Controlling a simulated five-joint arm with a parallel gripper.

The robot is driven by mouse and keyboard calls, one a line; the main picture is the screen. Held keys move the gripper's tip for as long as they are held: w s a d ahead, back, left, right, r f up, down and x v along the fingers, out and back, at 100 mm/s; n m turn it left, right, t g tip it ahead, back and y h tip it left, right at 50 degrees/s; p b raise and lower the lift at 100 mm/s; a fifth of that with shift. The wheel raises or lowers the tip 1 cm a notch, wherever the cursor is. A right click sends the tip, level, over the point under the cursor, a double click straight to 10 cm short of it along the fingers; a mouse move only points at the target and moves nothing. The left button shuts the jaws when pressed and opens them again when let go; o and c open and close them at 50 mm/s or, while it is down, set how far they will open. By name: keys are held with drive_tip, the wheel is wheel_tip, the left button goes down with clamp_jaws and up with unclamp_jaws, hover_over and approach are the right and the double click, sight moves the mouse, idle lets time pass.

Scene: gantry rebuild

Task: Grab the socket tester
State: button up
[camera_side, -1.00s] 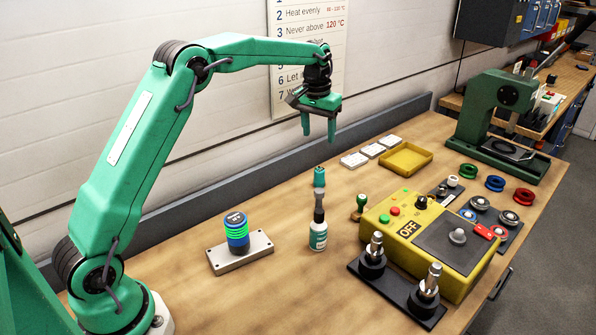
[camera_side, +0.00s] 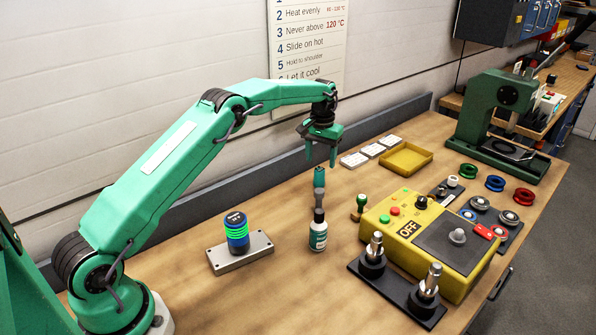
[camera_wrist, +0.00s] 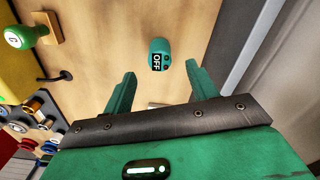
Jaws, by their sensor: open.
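The socket tester, which I take to be the teal and grey upright thing (camera_side: 319,178), stands in the side view just behind a small bottle with a teal label; its lower part is hidden. In the wrist view, the teal tester (camera_wrist: 166,47) shows a dark patch reading OFF, just beyond and between my fingertips. My gripper (camera_side: 321,161) points down, open and empty, close above the tester's top. In the wrist view, my gripper (camera_wrist: 160,72) has its two green fingers spread either side of the tester's line. I see no contact.
The bottle (camera_side: 318,240) stands in front of the tester. A green-knobbed stamp (camera_side: 361,203) and a yellow control box (camera_side: 425,240) are to the right. A blue and green beacon (camera_side: 236,232) on a plate is left. A yellow tray (camera_side: 405,158) lies behind.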

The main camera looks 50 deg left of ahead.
sight(320, 169)
drive_tip(key=shift+s+d+f, duration=0.1)
drive_tip(key=shift+f, duration=1.65)
drive_tip(key=shift+s+f, duration=0.1)
drive_tip(key=shift+f, duration=1.65)
drive_tip(key=c, duration=1.1)
drive_tip(key=shift+r, duration=0.2)
drive_tip(key=shift+r, duration=0.55)
wheel_tip(320, 169, up, 3)
drive_tip(key=s+d+r, duration=0.1)
drive_tip(key=d+r, duration=0.1)
drive_tip(key=d, duration=0.1)
drive_tip(key=s+d+r, duration=0.1)
drive_tip(key=d+r, duration=0.1)
drive_tip(key=d, duration=0.2)
drive_tip(key=s+d+r, duration=0.2)
drive_tip(key=d, duration=0.2)
drive_tip(key=shift+r, duration=0.3)
